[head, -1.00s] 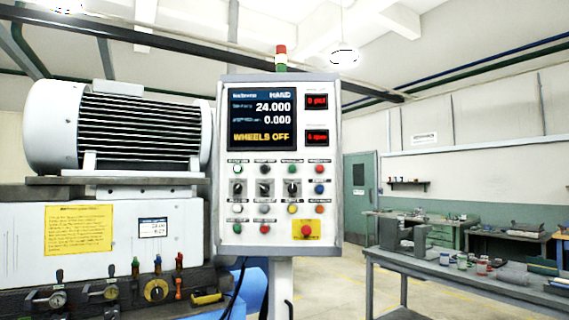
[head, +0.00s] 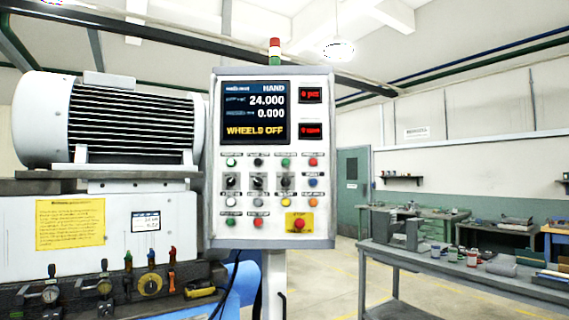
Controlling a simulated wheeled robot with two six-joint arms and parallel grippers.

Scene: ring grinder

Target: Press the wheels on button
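The control panel (head: 214,150) stands upright on a post in the middle of the head view. Its screen (head: 255,115) reads HAND, 24.000, 0.000 and WHEELS OFF in yellow. Below the screen are rows of small coloured buttons and black selector knobs, including a white button (head: 231,162) at top left, a green button (head: 285,162) and a red button (head: 313,162). A red stop button (head: 299,224) sits on a yellow plate at the lower right. The button labels are too small to read. Neither of my grippers is in view.
The grinder's large white motor (head: 110,120) is left of the panel, above a row of coloured levers (head: 150,258). A grey bench (head: 400,262) with cans and parts stands at the right. Open floor (head: 340,280) shows between the panel and bench.

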